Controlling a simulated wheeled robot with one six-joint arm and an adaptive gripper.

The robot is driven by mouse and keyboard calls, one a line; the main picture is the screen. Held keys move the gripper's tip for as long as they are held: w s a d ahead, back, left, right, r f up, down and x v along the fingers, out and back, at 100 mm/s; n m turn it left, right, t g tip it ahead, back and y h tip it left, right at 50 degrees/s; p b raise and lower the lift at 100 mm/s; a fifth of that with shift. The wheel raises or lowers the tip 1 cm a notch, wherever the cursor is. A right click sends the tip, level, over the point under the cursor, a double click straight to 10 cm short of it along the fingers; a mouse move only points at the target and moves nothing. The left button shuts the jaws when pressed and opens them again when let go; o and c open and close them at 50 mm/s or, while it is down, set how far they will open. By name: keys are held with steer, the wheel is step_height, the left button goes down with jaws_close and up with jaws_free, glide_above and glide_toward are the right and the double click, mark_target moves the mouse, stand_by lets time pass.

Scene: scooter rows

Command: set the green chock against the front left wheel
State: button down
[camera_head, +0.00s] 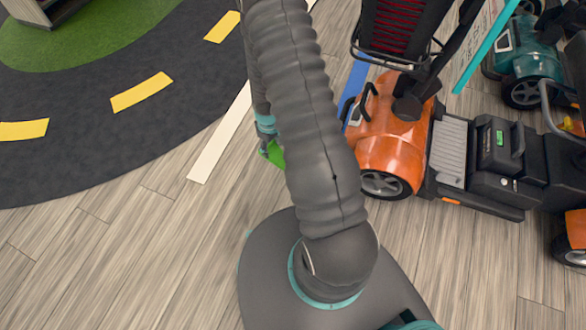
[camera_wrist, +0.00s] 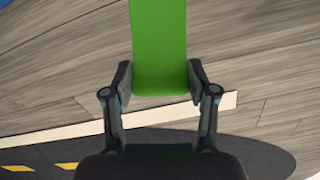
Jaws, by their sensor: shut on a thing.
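The green chock (camera_wrist: 159,50) is held between the two fingers of my gripper (camera_wrist: 160,80) in the wrist view, with bare floor beyond it. In the head view a bit of the green chock (camera_head: 275,154) shows to the left of my arm, and most of it is hidden. My gripper (camera_head: 266,140) is partly hidden behind my arm there. An orange scooter (camera_head: 395,130) stands to the right of my arm. Its near front wheel (camera_head: 385,185) is apart from the chock. The scooter's far front wheel is not visible.
A white line (camera_head: 222,135) and a blue line (camera_head: 357,92) mark the wood floor. A dark track with yellow dashes (camera_head: 142,92) curves at the left. A teal scooter (camera_head: 527,62) stands at the upper right. The floor at lower left is clear.

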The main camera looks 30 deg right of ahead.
steer(key=d+f+n+b, duration=0.2)
steer(key=d+n, duration=0.1)
steer(key=d, duration=0.3)
steer(key=shift+s+d+f+b, duration=0.1)
steer(key=shift+f+b, duration=0.6)
steer(key=shift+f, duration=4.25)
steer(key=shift+f, duration=0.15)
steer(key=shift+c, duration=1.6)
jaws_free()
